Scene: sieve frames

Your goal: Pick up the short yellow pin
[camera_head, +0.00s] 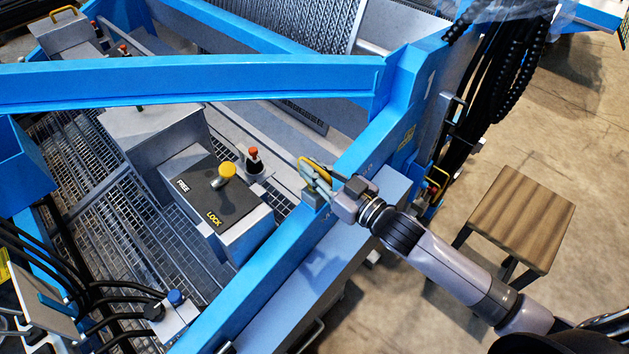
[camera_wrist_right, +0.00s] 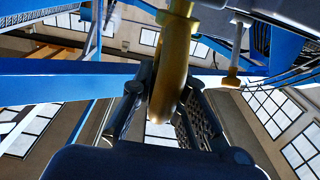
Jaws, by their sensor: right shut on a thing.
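My right gripper (camera_head: 318,178) reaches in from the right, over the blue frame beam. It is shut on a yellow pin (camera_head: 318,164), whose bent handle shows at the fingertips. In the right wrist view the pin's curved, golden handle (camera_wrist_right: 172,75) passes between the two dark fingers (camera_wrist_right: 168,105). The pin's lower end is hidden, so I cannot tell whether it sits in a hole or is clear of the frame. My left gripper is not in view.
A blue beam (camera_head: 190,80) crosses above the grating. A box with a FREE/LOCK plate (camera_head: 215,196) and yellow knob (camera_head: 224,174) stands left of the gripper. Another yellow handle (camera_head: 438,176) is at right, near black hoses. A wooden stool (camera_head: 515,220) stands on the floor.

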